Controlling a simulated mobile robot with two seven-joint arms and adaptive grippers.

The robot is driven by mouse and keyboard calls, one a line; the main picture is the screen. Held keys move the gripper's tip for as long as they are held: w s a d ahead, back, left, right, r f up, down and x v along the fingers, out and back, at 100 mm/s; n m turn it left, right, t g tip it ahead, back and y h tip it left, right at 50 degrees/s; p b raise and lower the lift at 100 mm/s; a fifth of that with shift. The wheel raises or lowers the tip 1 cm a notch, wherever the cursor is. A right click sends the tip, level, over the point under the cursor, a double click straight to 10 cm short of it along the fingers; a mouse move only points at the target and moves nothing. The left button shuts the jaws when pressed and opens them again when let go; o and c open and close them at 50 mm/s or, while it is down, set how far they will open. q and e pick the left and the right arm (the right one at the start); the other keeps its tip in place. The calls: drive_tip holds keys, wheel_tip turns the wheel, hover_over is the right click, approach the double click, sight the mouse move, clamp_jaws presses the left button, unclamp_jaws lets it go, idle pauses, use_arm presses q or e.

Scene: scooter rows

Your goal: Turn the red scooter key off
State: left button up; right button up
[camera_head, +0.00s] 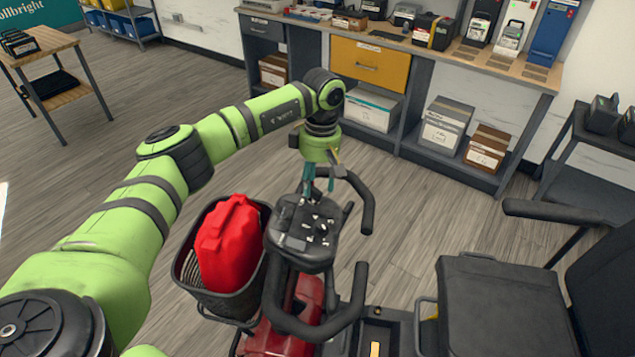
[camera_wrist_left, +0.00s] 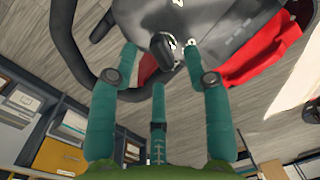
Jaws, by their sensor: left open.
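The red scooter (camera_head: 262,340) stands below me, its dark control console (camera_head: 303,245) between black looped handlebars. Small light-marked controls sit on the console's top, too small to tell the key apart in the head view. My left gripper (camera_head: 319,183) points down at the console's far edge. In the left wrist view, my left gripper (camera_wrist_left: 160,57) has its teal fingers spread apart. A small dark rounded piece with a shiny edge, possibly the key (camera_wrist_left: 162,46), shows between the fingertips. I cannot tell whether a finger touches it. My right gripper is out of view.
A black seat (camera_head: 500,305) is at lower right. A workbench (camera_head: 455,52) with boxes stands at the back. Open floor lies between.

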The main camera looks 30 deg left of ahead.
use_arm(q)
drive_tip(key=shift+f, duration=1.15)
drive_tip(key=shift+c, duration=0.4)
clamp_jaws()
drive_tip(key=shift+n, duration=0.3)
drive_tip(key=shift+s+f+n+b, duration=0.1)
drive_tip(key=shift+n+b, duration=0.25)
drive_tip(key=shift+n, duration=0.55)
drive_tip(key=n+t+b, duration=0.1)
drive_tip(key=n, duration=0.2)
drive_tip(key=shift+a, duration=0.1)
drive_tip(key=n+b, duration=0.1)
drive_tip(key=n, duration=0.2)
drive_tip(key=n+b, duration=0.1)
drive_tip(key=n, duration=0.2)
drive_tip(key=shift+s+t, duration=0.2)
drive_tip(key=shift+t, duration=0.1)
drive_tip(key=shift+n+y, duration=0.3)
drive_tip(key=shift+n, duration=0.1)
